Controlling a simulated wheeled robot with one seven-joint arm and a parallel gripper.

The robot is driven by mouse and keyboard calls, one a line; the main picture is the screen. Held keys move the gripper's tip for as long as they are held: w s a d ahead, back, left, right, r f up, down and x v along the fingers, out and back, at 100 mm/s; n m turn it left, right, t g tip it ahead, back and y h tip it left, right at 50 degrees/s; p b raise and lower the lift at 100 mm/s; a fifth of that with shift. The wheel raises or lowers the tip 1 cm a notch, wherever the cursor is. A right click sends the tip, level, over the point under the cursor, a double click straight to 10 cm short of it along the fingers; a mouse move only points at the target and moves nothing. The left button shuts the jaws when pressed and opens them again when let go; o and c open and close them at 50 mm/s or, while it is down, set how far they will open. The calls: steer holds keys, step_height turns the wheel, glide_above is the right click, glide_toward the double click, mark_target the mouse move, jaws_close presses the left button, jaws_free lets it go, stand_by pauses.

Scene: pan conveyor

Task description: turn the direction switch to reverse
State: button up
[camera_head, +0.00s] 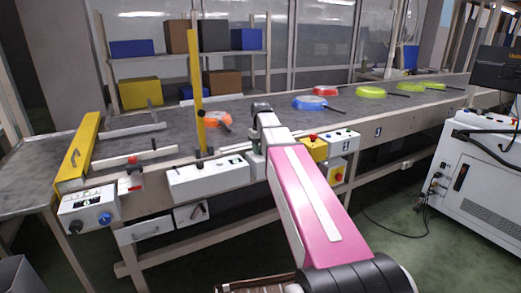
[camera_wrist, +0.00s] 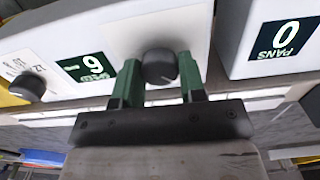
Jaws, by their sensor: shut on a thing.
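My gripper (camera_wrist: 159,70) has its two green fingers on either side of a dark round knob (camera_wrist: 159,63), shut on it. The knob sits on a white panel, between a dark display with a digit and a "0 PANS" display, both seen upside down. No label for the knob is readable, so I cannot tell its set position. A second dark knob (camera_wrist: 28,87) stands to the left in the wrist view. In the head view, my pink arm reaches to the conveyor's front edge, beside a white control box (camera_head: 208,180); my fingers and the held knob are hidden there.
The conveyor (camera_head: 270,125) carries an orange pan (camera_head: 217,120) near a yellow post (camera_head: 196,90), and red, blue and green pans farther right. A yellow box with a red button (camera_head: 313,147) is right of my arm. Another control box (camera_head: 90,209) is at left.

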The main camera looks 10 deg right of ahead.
steer(key=o, duration=0.9)
step_height(320, 180, up, 11)
steer(key=shift+f, duration=0.1)
